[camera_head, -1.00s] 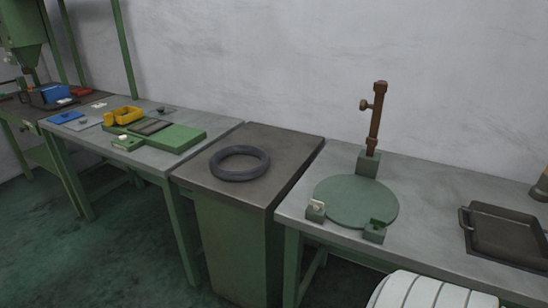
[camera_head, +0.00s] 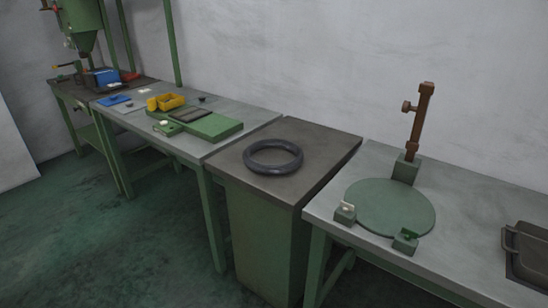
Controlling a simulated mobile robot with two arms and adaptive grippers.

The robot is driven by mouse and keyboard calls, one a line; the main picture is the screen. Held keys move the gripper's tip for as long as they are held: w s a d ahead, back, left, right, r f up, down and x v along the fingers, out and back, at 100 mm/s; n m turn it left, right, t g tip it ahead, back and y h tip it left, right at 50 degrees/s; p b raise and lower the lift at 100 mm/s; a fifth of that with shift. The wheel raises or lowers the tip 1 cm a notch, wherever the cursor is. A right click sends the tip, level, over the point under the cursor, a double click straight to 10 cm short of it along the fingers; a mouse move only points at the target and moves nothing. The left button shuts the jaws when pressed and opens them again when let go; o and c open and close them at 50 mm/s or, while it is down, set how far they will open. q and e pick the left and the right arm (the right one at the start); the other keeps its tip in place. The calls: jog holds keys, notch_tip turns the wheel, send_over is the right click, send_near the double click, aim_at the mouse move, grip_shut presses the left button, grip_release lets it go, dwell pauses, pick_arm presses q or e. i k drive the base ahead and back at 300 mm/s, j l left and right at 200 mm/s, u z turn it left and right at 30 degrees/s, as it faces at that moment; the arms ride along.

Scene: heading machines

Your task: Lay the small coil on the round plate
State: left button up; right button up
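A small dark coil (camera_head: 273,146), a thick black ring, lies flat on top of a brown-topped green cabinet (camera_head: 240,168) in the middle of the view. The round plate (camera_head: 390,194), a flat green disc, sits on the grey bench to the right of the cabinet. Nothing lies on the plate. Two small green blocks stand at its front edge, and a green block with a brown upright post (camera_head: 420,120) stands behind it. Neither of my grippers is in view.
A dark tray (camera_head: 530,245) lies on the grey bench (camera_head: 470,225) at the right edge. The left bench holds a green board (camera_head: 215,127), a yellow bin (camera_head: 170,101) and small parts. A green machine stands far left. The floor in front is open.

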aim_at(389, 203)
jog(key=i+j+z, duration=0.1)
jog(key=z, duration=0.25)
jog(key=i+j+z, duration=0.1)
jog(key=z, duration=0.25)
